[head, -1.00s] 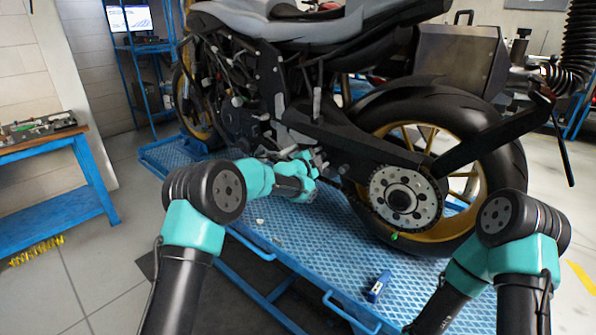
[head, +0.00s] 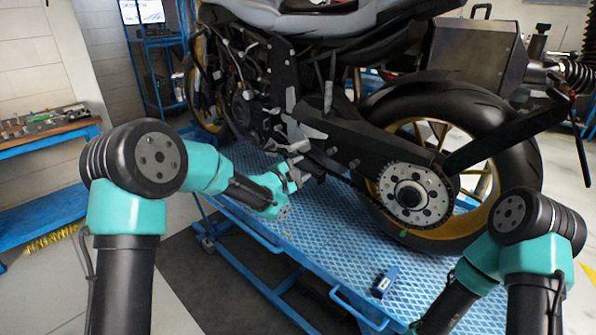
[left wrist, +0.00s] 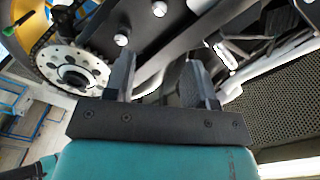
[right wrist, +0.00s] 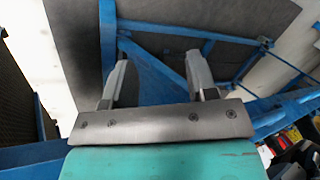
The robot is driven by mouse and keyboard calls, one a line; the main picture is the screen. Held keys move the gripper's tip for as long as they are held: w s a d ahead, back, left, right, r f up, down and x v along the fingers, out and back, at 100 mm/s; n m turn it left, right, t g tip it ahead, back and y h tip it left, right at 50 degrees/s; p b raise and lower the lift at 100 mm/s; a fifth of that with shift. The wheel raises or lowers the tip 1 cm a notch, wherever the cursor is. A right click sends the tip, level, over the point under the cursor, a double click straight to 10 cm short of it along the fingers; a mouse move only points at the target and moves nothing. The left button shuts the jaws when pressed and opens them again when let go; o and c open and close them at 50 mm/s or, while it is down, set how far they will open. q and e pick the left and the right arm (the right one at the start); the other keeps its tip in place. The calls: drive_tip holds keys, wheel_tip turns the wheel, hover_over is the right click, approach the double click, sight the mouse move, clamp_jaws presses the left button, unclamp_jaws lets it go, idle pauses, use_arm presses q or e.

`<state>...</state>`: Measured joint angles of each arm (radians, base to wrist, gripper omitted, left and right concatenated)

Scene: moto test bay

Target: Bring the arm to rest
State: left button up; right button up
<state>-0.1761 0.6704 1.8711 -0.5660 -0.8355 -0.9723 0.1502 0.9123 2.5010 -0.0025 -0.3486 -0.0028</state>
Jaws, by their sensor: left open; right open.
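My left arm comes in from the left in the head view. Its gripper (head: 294,172) is beside the motorcycle's lower frame, in front of the swingarm. In the left wrist view the left gripper (left wrist: 160,75) has its two grey fingers apart with nothing held between them. The motorcycle's dark frame and sprocket (left wrist: 72,68) lie beyond them. My right arm is at the lower right of the head view, and its gripper is out of that picture. In the right wrist view the right gripper (right wrist: 157,75) is open and empty, with blue metal bars beyond it.
The motorcycle, with its rear wheel (head: 450,170), stands on a blue lift platform (head: 335,240). A small blue object (head: 384,282) lies on the platform near its front edge. A blue workbench (head: 45,145) with tools is at the left. Bare floor lies between bench and lift.

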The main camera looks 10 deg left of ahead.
use_arm(q)
drive_tip(key=shift+s+a, duration=0.25)
drive_tip(key=shift+s, duration=0.2)
drive_tip(key=shift+f, duration=0.1)
drive_tip(key=s+a+f+n+g+y, duration=0.2)
drive_tip(key=s+a+f+n, duration=0.15)
drive_tip(key=f, duration=0.55)
drive_tip(key=s+a+f+n+g+y, duration=0.1)
drive_tip(key=s+a+f+n+g, duration=0.15)
drive_tip(key=s+f, duration=0.4)
drive_tip(key=s+a+f+n+g+y, duration=0.1)
drive_tip(key=s+a+f+n+y, duration=0.2)
drive_tip(key=f, duration=0.8)
drive_tip(key=s+a+f+n+g, duration=0.2)
drive_tip(key=s+f+n+g, duration=0.2)
drive_tip(key=s, duration=0.9)
drive_tip(key=s+a+f+n+g, duration=0.1)
drive_tip(key=s+f+n+g, duration=0.3)
drive_tip(key=s+f+n, duration=0.3)
drive_tip(key=s+f, duration=0.3)
drive_tip(key=s, duration=0.4)
drive_tip(key=shift+a+y, duration=0.4)
